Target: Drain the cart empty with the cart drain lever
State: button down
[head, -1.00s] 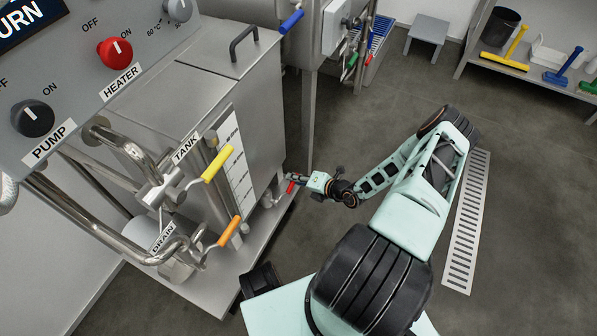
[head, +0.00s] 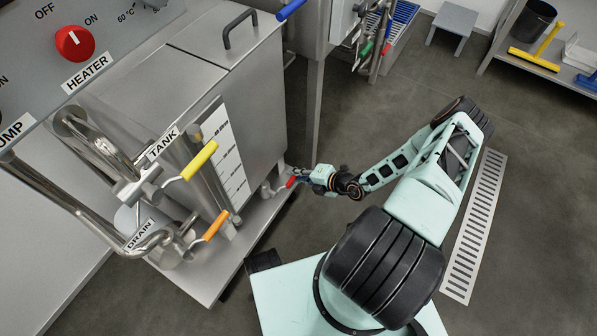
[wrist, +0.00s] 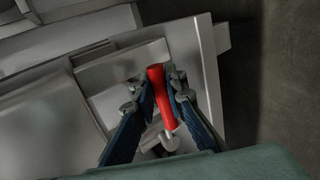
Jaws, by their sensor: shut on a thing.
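The steel cart (head: 262,100) stands left of centre in the head view, with a level scale (head: 222,150) on its side. A red-handled lever (head: 291,182) sits low at the cart's right corner, on a short drain pipe (head: 268,190). My gripper (head: 299,177) reaches it from the right. In the wrist view the red handle (wrist: 162,98) lies between the two fingers of my gripper (wrist: 164,88), which is shut on it. The valve below the handle is partly hidden. The liquid inside the cart cannot be seen.
A yellow lever (head: 200,160) under the TANK label and an orange lever (head: 216,225) by the DRAIN label are left of the cart's scale. A floor grate (head: 474,228) lies right of my arm. A grey stool (head: 453,24) stands behind. Open floor surrounds the arm.

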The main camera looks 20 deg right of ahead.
jog(key=shift+s+f, duration=0.1)
dwell(0.3)
jog(key=c, duration=1.9)
grip_release()
jog(key=shift+c, duration=0.2)
jog(key=v, duration=1.2)
